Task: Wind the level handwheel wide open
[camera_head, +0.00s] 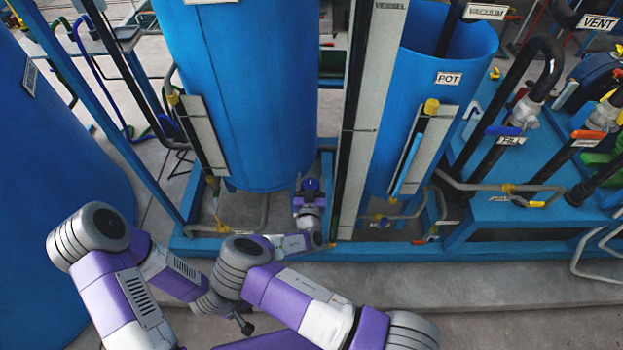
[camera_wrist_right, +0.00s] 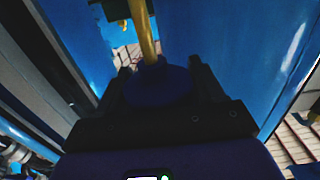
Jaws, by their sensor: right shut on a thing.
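The level handwheel is small and dark blue (camera_head: 311,184) and sits low between the tall blue vessel and the pot. My right gripper (camera_head: 309,193) is at it, shut on it. In the right wrist view the blue wheel (camera_wrist_right: 158,84) sits between the two dark fingers (camera_wrist_right: 157,92), and a yellow stem (camera_wrist_right: 148,38) runs away behind it. The fingers hide the wheel's sides. How far it is turned I cannot tell. My left arm is folded at the lower left. A small dark part near its end may be the left gripper, but its jaws are not clear.
The tall blue vessel (camera_head: 240,90) stands behind and left of the wheel. The pot (camera_head: 437,110) stands to the right, with a gauge strip (camera_head: 417,155). Pipes and valves with FILL and VENT labels fill the right side. A blue frame rail (camera_head: 400,250) runs along the front.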

